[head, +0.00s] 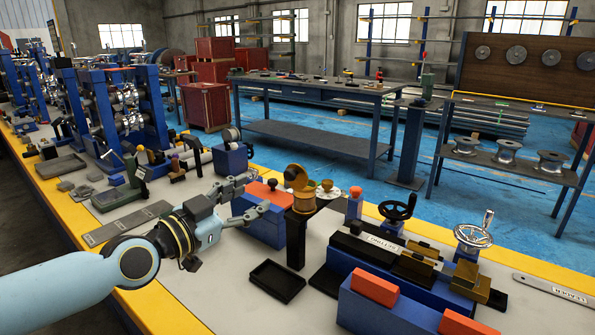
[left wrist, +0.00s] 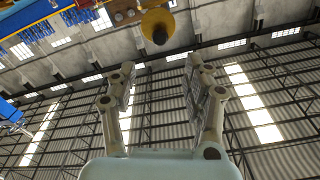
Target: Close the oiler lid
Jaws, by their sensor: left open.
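The brass oiler cup (head: 304,201) stands on top of a black post (head: 296,245) near the middle of the head view. Its round brass lid (head: 297,174) stands tilted up above the cup, open. The lid shows in the left wrist view as a yellow disc (left wrist: 158,20) with a dark knob, beyond the fingertips. My left gripper (head: 262,191) is open and empty, just left of the oiler, its fingers pointing toward it. In the left wrist view the fingers (left wrist: 160,66) are spread apart with nothing between them. My right gripper is out of view.
A blue block with a red top (head: 264,225) stands under my left gripper. A black tray (head: 277,281) lies in front of the post. To the right are a black handwheel (head: 397,207), a silver handwheel (head: 474,236) and blue blocks with red tops. Bare bench shows at front left.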

